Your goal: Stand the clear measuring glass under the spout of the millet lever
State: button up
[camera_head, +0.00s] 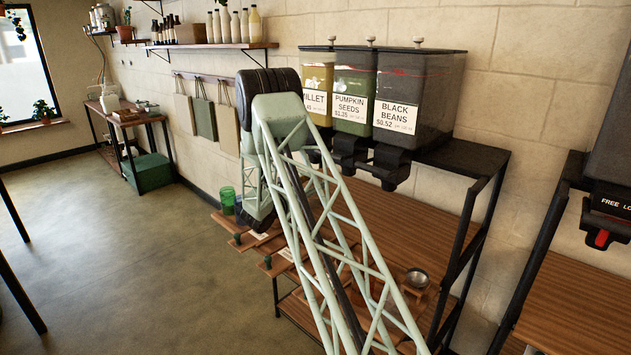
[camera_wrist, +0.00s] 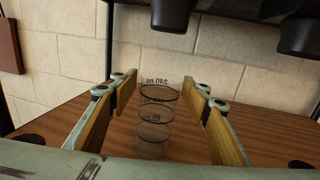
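The clear measuring glass (camera_wrist: 158,125) stands upright on the wooden table in the wrist view, with ml marks and dark rings. My gripper (camera_wrist: 160,90) is open, its two wood-faced fingers on either side of the glass with a gap to each. A dark spout (camera_wrist: 172,14) hangs above and behind the glass; no label shows there. In the head view the millet bin (camera_head: 318,84) is the leftmost of three, partly behind my arm. Its spout (camera_head: 312,155) is mostly hidden. The glass and my gripper are hidden in the head view.
The pumpkin seeds bin (camera_head: 353,85) and black beans bin (camera_head: 415,95) stand right of the millet. Another spout (camera_wrist: 302,36) hangs at right in the wrist view. A green cup (camera_head: 228,201) and a small metal bowl (camera_head: 417,277) stand apart. A rack post (camera_wrist: 109,45) rises at left.

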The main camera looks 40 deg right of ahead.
jog(key=shift+o, duration=0.2)
jog(key=shift+r, duration=0.15)
jog(key=p+v, duration=0.2)
jog(key=v, duration=1)
jog(key=shift+r, duration=0.1)
dwell(0.7)
